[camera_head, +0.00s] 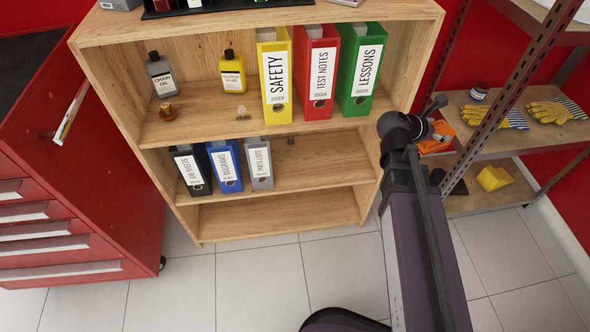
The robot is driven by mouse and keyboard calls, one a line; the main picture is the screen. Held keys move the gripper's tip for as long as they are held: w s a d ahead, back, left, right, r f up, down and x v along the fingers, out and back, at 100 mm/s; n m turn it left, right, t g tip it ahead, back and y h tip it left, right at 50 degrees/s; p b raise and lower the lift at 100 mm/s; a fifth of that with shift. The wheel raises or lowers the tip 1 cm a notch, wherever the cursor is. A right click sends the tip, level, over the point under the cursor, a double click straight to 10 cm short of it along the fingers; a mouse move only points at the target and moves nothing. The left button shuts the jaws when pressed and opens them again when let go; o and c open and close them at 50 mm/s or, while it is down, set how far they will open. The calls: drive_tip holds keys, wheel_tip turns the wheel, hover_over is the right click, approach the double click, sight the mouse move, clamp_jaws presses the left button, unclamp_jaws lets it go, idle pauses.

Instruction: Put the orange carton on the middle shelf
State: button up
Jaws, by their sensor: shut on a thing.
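The orange carton (440,131) shows in part at the right, at the far end of my arm and in front of the metal rack. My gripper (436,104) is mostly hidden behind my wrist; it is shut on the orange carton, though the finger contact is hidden. The wooden bookcase (222,219) stands left of my gripper. Its middle shelf (315,160) holds black, blue and grey small binders at the left and is bare at the right. The shelf above it (200,123) holds bottles and large yellow, red and green binders.
A red tool cabinet (60,220) stands at the left. The metal rack (500,85) at the right holds gloves (550,110), a small jar (480,91) and a yellow block (494,178). A small brown-orange item (167,112) sits below the bottles. Tiled floor in front is clear.

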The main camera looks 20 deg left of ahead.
drive_tip(key=s+a+f+n+t+y+b, duration=0.2)
drive_tip(key=s+a+f+n+y+b, duration=0.1)
drive_tip(key=a+f+b, duration=0.9)
drive_tip(key=s+a+f+n+t+y+b, duration=0.1)
drive_tip(key=s+a+f+n+y+b, duration=0.2)
drive_tip(key=s+a+f+b, duration=0.3)
drive_tip(key=shift+a+f+t+b, duration=0.4)
drive_tip(key=shift+a+f+b, duration=2.45)
drive_tip(key=shift+a+f, duration=0.95)
drive_tip(key=shift+a+r, duration=0.35)
drive_tip(key=shift+a, duration=0.05)
drive_tip(key=w+a, duration=0.2)
drive_tip(key=w, duration=0.2)
drive_tip(key=w+a+f+b, duration=0.1)
drive_tip(key=w+a, duration=0.2)
drive_tip(key=w, duration=0.2)
drive_tip(key=w+a, duration=0.3)
drive_tip(key=w, duration=0.2)
drive_tip(key=shift+f, duration=0.25)
drive_tip(key=shift+s+d+f+b, duration=0.1)
drive_tip(key=shift+f+b, duration=0.05)
drive_tip(key=shift+b, duration=0.2)
drive_tip(key=shift+f+b, duration=1.6)
drive_tip(key=shift+b, duration=0.05)
drive_tip(key=shift+f, duration=0.15)
drive_tip(key=o, duration=1.1)
